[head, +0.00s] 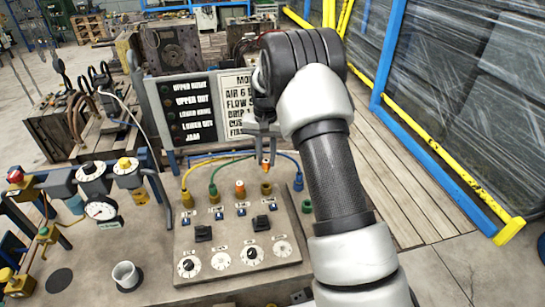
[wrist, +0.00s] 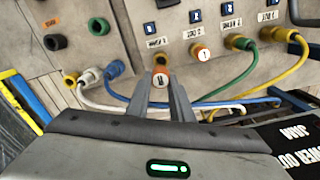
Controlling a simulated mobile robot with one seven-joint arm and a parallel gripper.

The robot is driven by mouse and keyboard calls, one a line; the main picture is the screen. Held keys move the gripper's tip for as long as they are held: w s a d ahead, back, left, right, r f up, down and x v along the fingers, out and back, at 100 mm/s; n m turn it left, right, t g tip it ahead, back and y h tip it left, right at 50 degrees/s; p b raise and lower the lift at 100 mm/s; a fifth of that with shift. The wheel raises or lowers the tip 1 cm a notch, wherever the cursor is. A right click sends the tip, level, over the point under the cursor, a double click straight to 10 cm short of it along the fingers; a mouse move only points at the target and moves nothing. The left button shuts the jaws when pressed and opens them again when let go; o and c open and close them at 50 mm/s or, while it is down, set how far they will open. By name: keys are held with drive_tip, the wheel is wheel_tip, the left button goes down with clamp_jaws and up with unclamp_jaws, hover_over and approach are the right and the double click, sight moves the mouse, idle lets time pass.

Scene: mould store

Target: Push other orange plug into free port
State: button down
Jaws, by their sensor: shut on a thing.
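My gripper (head: 266,153) is shut on an orange plug (head: 265,166). The held plug also shows between the fingertips in the wrist view (wrist: 160,80), its numbered end facing the camera. In the head view it is just above an olive-ringed free port (head: 266,188), with a small gap in the picture. In the wrist view the plug and fingers mostly hide that port. The first orange plug (head: 240,188) sits in the neighbouring port to the left in the head view, and it shows to the right of the held plug in the wrist view (wrist: 201,52).
A label board (head: 190,110) stands behind, and a white cup (head: 126,275) is at left.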

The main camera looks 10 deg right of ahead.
sight(266, 170)
drive_tip(key=shift+w+a+f+b, duration=0.1)
drive_tip(key=shift+f+b, duration=1.55)
drive_tip(key=shift+f, duration=1.3)
drive_tip(key=shift+f+b, duration=1.05)
drive_tip(key=shift+f, duration=0.2)
idle(0.7)
drive_tip(key=c, duration=1.5)
unclamp_jaws()
drive_tip(key=shift+o, duration=0.5)
drive_tip(key=o, duration=0.3)
drive_tip(key=shift+r, duration=0.1)
drive_tip(key=shift+r+p, duration=2.1)
drive_tip(key=shift+r, duration=1.6)
